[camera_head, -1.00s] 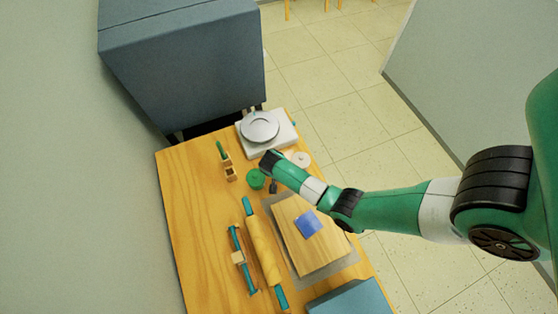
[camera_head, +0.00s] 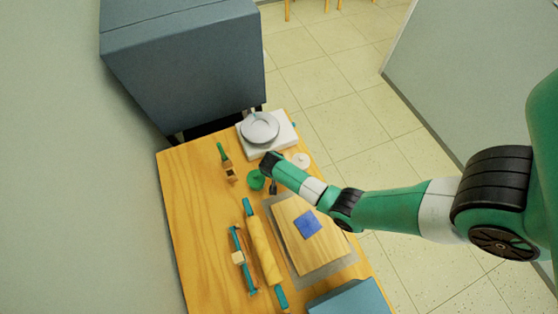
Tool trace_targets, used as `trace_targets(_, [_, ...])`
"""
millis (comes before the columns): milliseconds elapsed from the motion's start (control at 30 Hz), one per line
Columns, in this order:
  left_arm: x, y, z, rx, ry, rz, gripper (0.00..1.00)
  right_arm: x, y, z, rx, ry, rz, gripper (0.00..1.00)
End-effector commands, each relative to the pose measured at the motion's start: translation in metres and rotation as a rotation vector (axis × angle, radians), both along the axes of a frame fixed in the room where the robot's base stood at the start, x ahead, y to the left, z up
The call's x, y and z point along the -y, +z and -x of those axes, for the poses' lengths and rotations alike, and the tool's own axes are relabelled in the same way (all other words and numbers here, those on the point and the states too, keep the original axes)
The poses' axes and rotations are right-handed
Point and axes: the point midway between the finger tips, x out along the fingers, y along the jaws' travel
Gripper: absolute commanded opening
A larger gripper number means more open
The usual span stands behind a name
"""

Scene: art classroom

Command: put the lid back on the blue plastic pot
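No blue plastic pot can be made out for certain. A flat blue square piece (camera_head: 307,225) lies on the wooden board (camera_head: 322,257). A round green object (camera_head: 256,180), perhaps a pot or lid, sits on the table just left of my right gripper (camera_head: 273,187). My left gripper is out of view.
A round grey plate on a white base (camera_head: 282,146) stands at the back of the wooden table (camera_head: 190,220). A small wooden item with a green part (camera_head: 229,170), a rolling pin (camera_head: 262,250) and a teal-handled tool (camera_head: 243,262) lie left of the board. A blue box (camera_head: 350,300) is at the front.

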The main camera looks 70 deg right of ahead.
Motion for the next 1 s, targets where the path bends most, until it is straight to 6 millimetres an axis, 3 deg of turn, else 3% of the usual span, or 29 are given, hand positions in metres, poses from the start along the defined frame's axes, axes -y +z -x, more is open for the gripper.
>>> trace_targets(1000, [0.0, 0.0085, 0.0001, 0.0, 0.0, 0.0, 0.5, 0.0, 0.0002, 0.0, 0.0, 0.0, 0.0, 0.28])
